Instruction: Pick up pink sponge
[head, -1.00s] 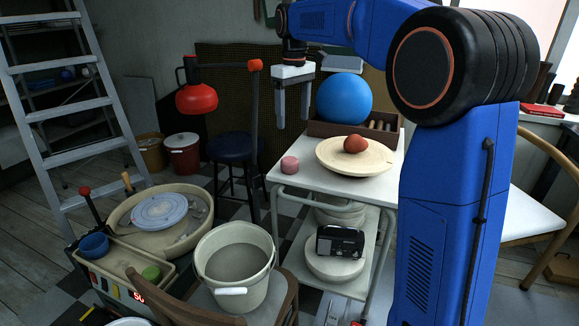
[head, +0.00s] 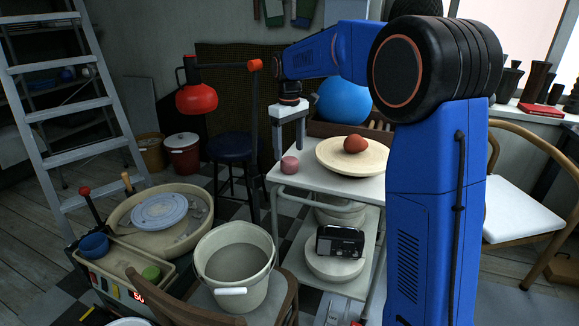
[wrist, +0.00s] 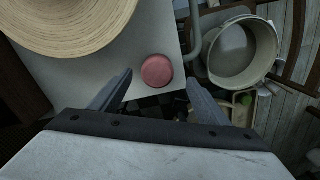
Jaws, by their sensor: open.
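The pink sponge (head: 290,165) is a small round pad near the left corner of the white table top (head: 296,179). In the wrist view the sponge (wrist: 157,71) lies near the table's edge, ahead of my fingers and between their lines. My gripper (head: 288,152) points down, open and empty. In the head view its fingertips show beside and slightly above the sponge; I cannot tell the exact gap. In the wrist view my gripper (wrist: 160,84) shows both fingers spread apart.
A cream plate (head: 330,160) with a red-brown lump (head: 355,144) sits right of the sponge. A cream bucket (head: 207,247) stands in front on a chair. A red lamp (head: 197,98) hangs left.

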